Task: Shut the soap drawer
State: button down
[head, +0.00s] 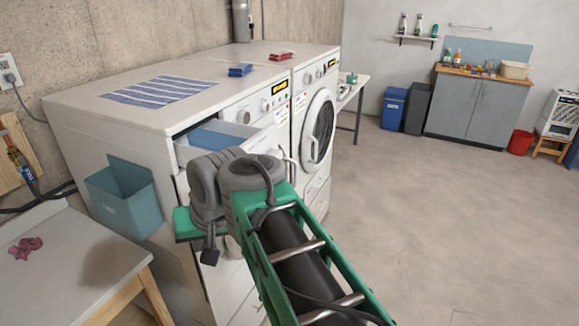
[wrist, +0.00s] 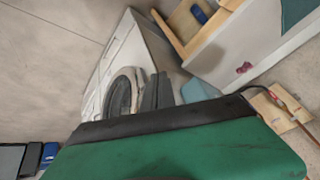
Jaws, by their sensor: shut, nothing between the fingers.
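The soap drawer (head: 262,143) is pulled out of the upper left front of the nearer white washing machine (head: 120,110). Its light blue inside shows from above. My arm's grey wrist and green hand are in front of the machine, just below the drawer in the head view, and cover part of its front. The fingers of my gripper (wrist: 157,92) show only in the wrist view, as two dark grey plates shut together with nothing between them. Behind them in that view is a washing machine's round door (wrist: 122,92). I cannot make out the drawer there.
A second white machine with a round door (head: 318,128) stands to the right. A teal bin (head: 125,197) hangs on the nearer machine's side. A side table (head: 70,262) with a pink cloth (head: 26,248) is at the lower left. The floor to the right is clear.

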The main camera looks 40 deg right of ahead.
jog(key=w+d+r+m+t+h, duration=0.1)
jog(key=d+r+m, duration=0.1)
jog(key=d+r, duration=0.3)
jog(key=w+d+r+m, duration=0.1)
jog(key=d+r+m, duration=0.2)
jog(key=d, duration=0.4)
jog(key=s+d+r+m+h+b, duration=0.1)
jog(key=s+d+r+m, duration=0.1)
jog(key=s+d+r, duration=0.3)
jog(key=s+d+r+m+h+b, duration=0.1)
jog(key=s+d+m, duration=0.1)
jog(key=d, duration=0.5)
jog(key=w+f+b, duration=0.2)
jog(key=w+f, duration=0.6)
jog(key=w, duration=0.1)
jog(key=shift+d+b, duration=0.3)
jog(key=shift+d, duration=0.15)
jog(key=shift+w+f, duration=0.1)
jog(key=shift+w, duration=0.05)
